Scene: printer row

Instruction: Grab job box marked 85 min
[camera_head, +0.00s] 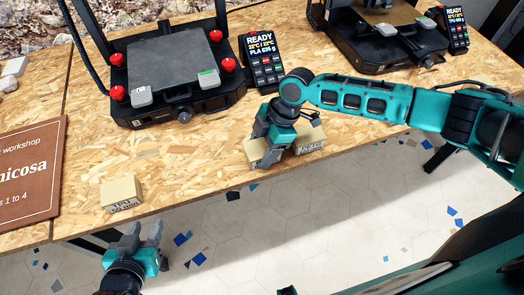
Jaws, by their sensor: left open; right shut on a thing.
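My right gripper (265,158) reaches down at the table's front and is shut on a tan box (252,150). Its fingers cover much of that box, and I cannot read its label. A second tan box (311,145) stands just right of the gripper; its dark front print is too small to read. A third tan box (122,191) stands to the left near the front edge. Its print looks like "TPU" over a number of minutes that I cannot read surely. My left gripper (142,235) is open and empty, in front of the table edge below the third box.
A printer (172,65) with red knobs stands at the back left, beside a control screen (263,58). Another printer (385,40) is at the back right. A brown sign (30,175) lies at the left. The tabletop (195,155) between the left and held boxes is clear.

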